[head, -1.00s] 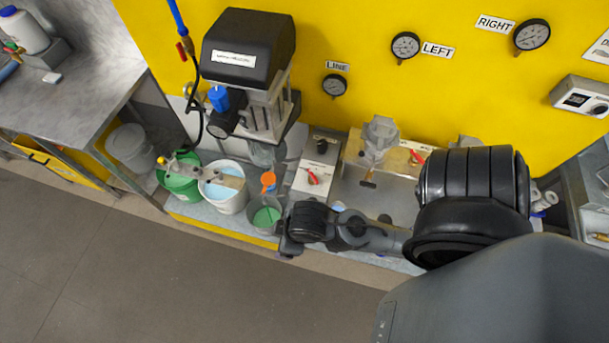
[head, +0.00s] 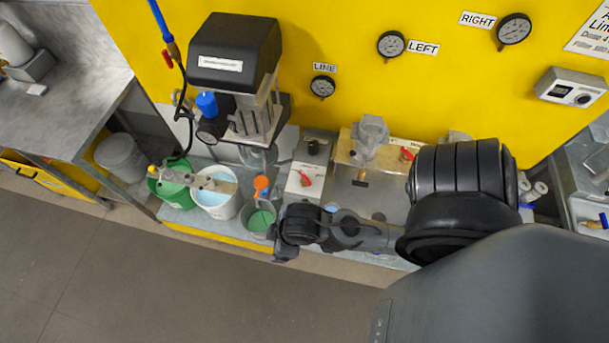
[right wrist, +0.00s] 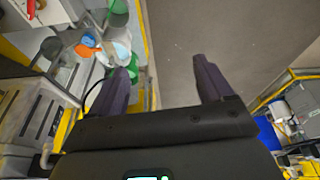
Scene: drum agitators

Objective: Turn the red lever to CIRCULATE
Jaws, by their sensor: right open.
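A red lever (head: 305,177) sits on a white-topped control box with a black knob, in the middle of the bench. A second red lever (head: 407,154) is on the brass-coloured plate to its right. I cannot read the markings at either lever. My right arm reaches in from the right in the head view, with its wrist in front of the white box, and its fingers are hidden there. In the right wrist view my right gripper (right wrist: 161,70) is open and empty, its two dark fingers apart over the floor. A red lever (right wrist: 31,8) shows at the top left there, away from the fingers.
Gauges line the yellow wall. The floor in front is clear.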

